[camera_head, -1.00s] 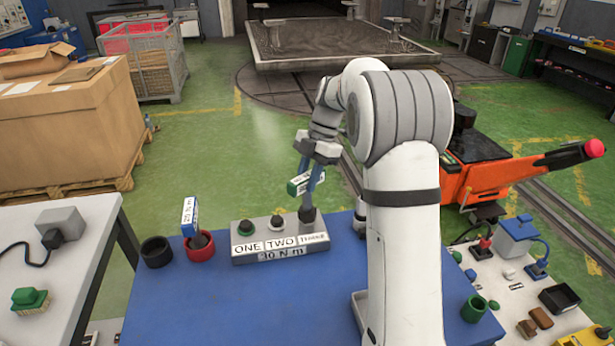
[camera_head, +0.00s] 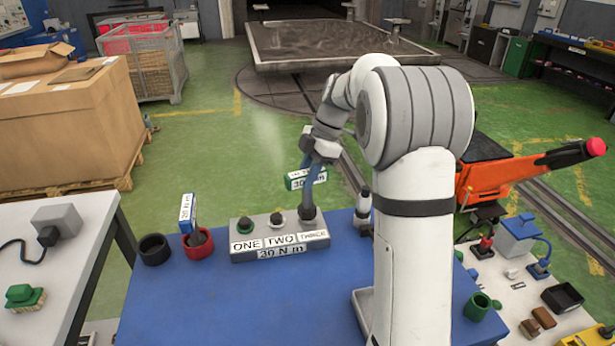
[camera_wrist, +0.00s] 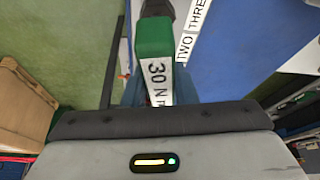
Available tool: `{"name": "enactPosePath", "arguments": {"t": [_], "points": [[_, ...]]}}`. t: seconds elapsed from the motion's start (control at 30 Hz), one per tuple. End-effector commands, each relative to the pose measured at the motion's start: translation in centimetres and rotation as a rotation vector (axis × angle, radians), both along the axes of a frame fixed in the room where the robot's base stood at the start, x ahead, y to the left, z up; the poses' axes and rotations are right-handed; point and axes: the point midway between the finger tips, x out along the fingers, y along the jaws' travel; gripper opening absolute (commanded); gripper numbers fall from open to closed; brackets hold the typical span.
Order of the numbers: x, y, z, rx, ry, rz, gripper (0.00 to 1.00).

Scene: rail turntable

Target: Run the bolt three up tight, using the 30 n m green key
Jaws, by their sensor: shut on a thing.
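My gripper (camera_head: 314,182) is shut on the green key (camera_head: 294,184), which has a white 30 N m label. The wrist view shows the key's green end (camera_wrist: 155,38) and label between the fingers. The key's dark lower end (camera_head: 308,212) stands over the bolt three position, at the right end of the grey block (camera_head: 240,254). Bolt three is hidden beneath it; I cannot tell how deeply the key is seated. The block reads ONE, TWO, THREE and 30 N m.
A blue-labelled key (camera_head: 187,209) stands in a red cup (camera_head: 199,246), left of the block. A black cup (camera_head: 155,250) is beside it. A green cup (camera_head: 476,307) sits at the blue table's (camera_head: 210,310) right edge. The table's front left is clear.

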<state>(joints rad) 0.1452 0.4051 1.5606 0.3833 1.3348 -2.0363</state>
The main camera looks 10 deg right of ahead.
Motion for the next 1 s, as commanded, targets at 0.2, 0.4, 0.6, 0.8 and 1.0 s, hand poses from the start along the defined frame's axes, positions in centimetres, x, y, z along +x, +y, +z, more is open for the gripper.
{"name": "enactPosePath", "arguments": {"t": [0.2,0.4,0.6,0.8,1.0], "points": [[-0.01,-0.04,-0.02,0.0,-0.002,-0.101,0.0],[-0.03,-0.05,0.05,0.0,-0.001,-0.136,0.0],[-0.03,-0.05,0.06,0.0,0.0,-0.134,0.0],[-0.05,-0.07,-0.05,-0.001,-0.003,-0.183,0.0],[-0.04,-0.06,-0.06,-0.001,-0.003,-0.283,0.0]]}}
